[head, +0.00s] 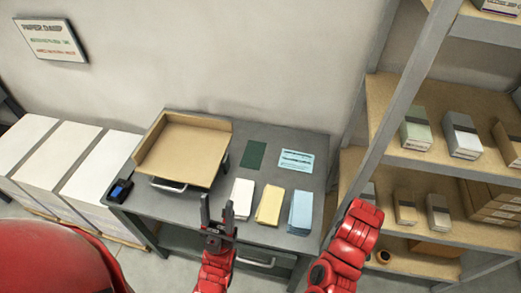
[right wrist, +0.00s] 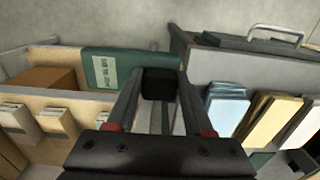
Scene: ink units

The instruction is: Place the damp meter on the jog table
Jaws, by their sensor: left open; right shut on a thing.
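What appears to be the jog table is a tan tray with raised walls (head: 180,155), at the left of the grey bench (head: 225,205) in the head view. My left gripper (head: 218,208) is open and empty, pointing up in front of the white paper stack. My right gripper (right wrist: 158,88) is shut on a black block (right wrist: 160,82), which appears to be the damp meter; only its dark near face shows. In the head view my right arm is at the bench's right front, its fingers and load hidden.
A black device with a blue top (head: 120,191) sits on the bench's left corner. White (head: 243,197), yellow (head: 269,204) and blue (head: 300,211) stacks line the front. A dark green sheet (head: 253,154) and blue card (head: 296,160) lie behind. Shelves with boxes (head: 463,135) stand right.

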